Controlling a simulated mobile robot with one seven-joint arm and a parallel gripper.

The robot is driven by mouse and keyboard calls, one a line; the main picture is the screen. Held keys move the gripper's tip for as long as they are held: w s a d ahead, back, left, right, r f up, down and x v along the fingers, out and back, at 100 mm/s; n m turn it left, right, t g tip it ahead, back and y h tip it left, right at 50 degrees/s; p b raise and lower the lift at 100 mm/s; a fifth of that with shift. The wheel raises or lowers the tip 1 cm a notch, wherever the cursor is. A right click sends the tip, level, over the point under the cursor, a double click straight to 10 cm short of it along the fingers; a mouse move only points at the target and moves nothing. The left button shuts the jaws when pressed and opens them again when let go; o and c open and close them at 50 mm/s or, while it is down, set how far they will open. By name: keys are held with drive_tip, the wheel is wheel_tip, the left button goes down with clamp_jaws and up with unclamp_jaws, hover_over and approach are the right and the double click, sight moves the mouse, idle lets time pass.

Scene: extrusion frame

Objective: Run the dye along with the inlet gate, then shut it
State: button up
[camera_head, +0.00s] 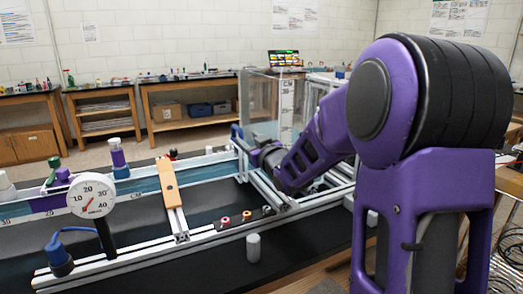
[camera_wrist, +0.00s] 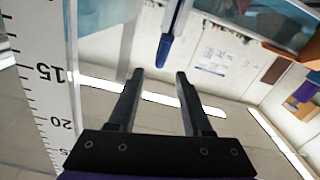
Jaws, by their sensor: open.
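A long clear-walled channel (camera_head: 140,187) with blue-green water and a centimetre scale runs across the left half of the head view. A purple patch (camera_head: 48,203) that looks like the dye shows in it at far left. A blue handle (camera_head: 237,131) stands at the channel's right end, by the clear tank (camera_head: 262,95); I cannot tell if it belongs to the inlet gate. In the wrist view, a blue-tipped bar (camera_wrist: 165,48) lies beyond the fingertips, apart from them. My gripper (camera_wrist: 160,76) is open and empty; in the head view its fingers are hard to make out.
A white cylinder (camera_head: 254,248) stands on the black bench in front. A scale (camera_wrist: 48,90) is close at left in the wrist view.

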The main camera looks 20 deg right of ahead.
drive_tip(key=s+d, duration=0.1)
drive_tip(key=s, duration=0.7)
drive_tip(key=shift+d, duration=0.25)
